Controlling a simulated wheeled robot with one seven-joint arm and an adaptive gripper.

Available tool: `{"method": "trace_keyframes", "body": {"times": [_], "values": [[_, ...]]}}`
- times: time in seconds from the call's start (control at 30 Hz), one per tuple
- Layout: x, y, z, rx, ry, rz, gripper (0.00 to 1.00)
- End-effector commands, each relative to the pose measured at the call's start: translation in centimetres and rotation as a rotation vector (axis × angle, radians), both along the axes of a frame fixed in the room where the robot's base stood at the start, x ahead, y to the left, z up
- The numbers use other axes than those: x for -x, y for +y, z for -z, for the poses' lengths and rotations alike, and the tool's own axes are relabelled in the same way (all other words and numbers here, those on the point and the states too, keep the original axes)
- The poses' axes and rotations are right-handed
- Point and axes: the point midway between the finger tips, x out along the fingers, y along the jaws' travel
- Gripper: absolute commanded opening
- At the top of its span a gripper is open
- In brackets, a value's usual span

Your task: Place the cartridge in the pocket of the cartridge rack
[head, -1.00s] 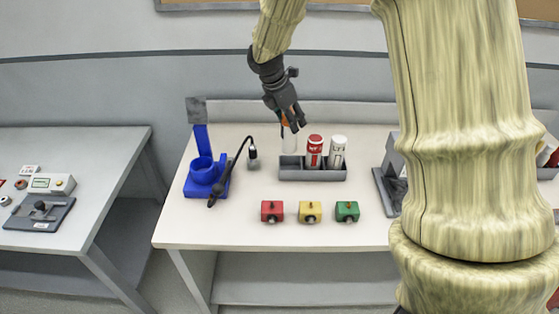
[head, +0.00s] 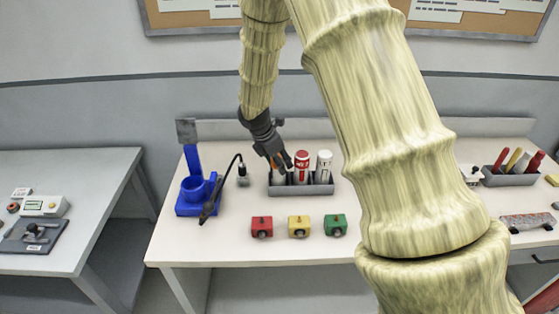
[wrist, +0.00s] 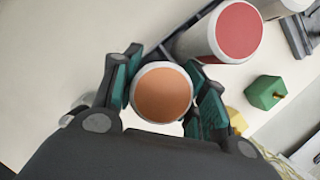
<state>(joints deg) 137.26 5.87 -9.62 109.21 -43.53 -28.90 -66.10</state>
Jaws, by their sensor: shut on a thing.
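The cartridge is a white cylinder with an orange top (wrist: 161,92). My gripper (head: 281,166) is shut on it near its top, with one finger on each side of the orange cap in the wrist view. In the head view, the cartridge's white body (head: 279,179) stands at the left end of the grey cartridge rack (head: 318,190), partly hidden by my fingers. Its lower end is hidden behind the rack's front wall, so I cannot tell whether it rests on the pocket floor. It looks roughly upright.
A red-topped cartridge (head: 302,168) and a white-topped one (head: 324,166) stand in the rack to the right. Red (head: 262,227), yellow (head: 299,227) and green (head: 335,225) blocks lie in front. A blue stand (head: 195,190) with a black cable is to the left.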

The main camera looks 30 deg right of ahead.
Motion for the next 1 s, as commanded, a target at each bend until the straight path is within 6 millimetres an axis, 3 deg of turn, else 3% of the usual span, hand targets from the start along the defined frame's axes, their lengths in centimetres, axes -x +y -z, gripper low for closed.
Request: {"method": "trace_keyframes", "body": {"times": [0.4, 0.43, 0.53, 1.0], "values": [[-0.03, -0.01, 0.46, 0.000, -0.002, -0.001, 0.17], [-0.03, -0.01, 0.46, 0.000, -0.002, -0.001, 0.47], [-0.02, -0.03, 0.43, 0.000, -0.002, 0.000, 0.64], [-0.05, 0.16, -0.23, 0.000, -0.003, 0.000, 0.64]]}}
